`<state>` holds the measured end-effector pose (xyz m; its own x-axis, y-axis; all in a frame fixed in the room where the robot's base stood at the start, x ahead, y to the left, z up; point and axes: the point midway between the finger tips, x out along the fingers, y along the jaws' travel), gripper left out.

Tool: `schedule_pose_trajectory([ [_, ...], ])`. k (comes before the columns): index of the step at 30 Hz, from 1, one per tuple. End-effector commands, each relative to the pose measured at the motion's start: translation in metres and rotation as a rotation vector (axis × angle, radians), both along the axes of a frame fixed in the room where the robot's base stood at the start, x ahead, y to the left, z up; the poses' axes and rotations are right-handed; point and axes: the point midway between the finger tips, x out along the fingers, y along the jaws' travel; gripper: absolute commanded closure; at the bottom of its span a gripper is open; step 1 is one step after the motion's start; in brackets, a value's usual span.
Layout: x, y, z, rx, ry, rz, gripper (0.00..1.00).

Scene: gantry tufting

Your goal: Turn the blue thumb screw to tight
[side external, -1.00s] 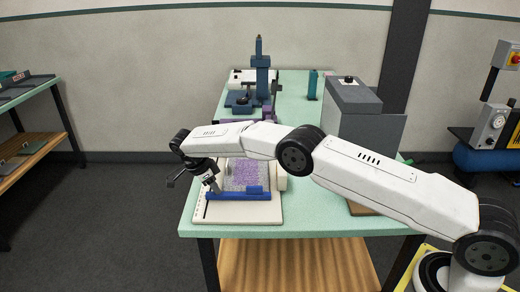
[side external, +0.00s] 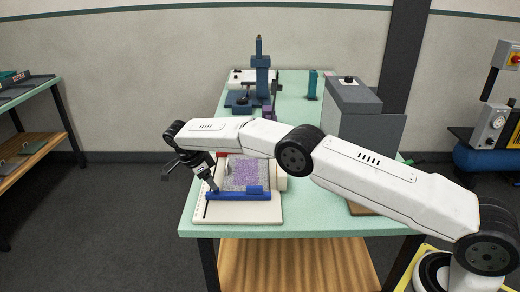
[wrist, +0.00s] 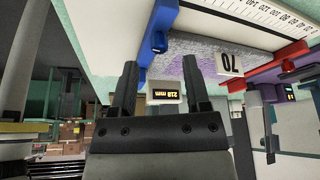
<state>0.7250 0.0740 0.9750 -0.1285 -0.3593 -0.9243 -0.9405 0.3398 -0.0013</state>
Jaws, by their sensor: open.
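A blue bar (side external: 235,195) lies across the front of a white board with a purple-and-grey tufted piece (side external: 243,174). In the wrist view the blue bar (wrist: 160,15) is at top centre, with a small blue knob (wrist: 158,41) at its near end that looks like the thumb screw. My gripper (side external: 214,189) points down at the bar's left end in the side view. In the wrist view my gripper (wrist: 160,63) is open, its two dark fingers apart with the knob beyond and between their tips. I cannot tell whether they touch it, or how tight the screw is.
A grey box (side external: 352,105) stands right on the green table, a blue upright device (side external: 261,75) behind.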

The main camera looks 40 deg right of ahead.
Motion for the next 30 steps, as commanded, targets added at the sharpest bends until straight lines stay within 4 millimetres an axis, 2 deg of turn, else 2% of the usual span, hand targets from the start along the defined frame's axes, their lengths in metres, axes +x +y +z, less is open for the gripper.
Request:
schedule_pose_trajectory([
  [6,0.003,0.01,0.023,0.0,0.0,0.0,0.39],
  [21,0.006,0.016,0.041,-0.001,0.0,0.0,0.39],
  [30,0.006,0.018,0.045,0.0,0.0,0.0,0.39],
])
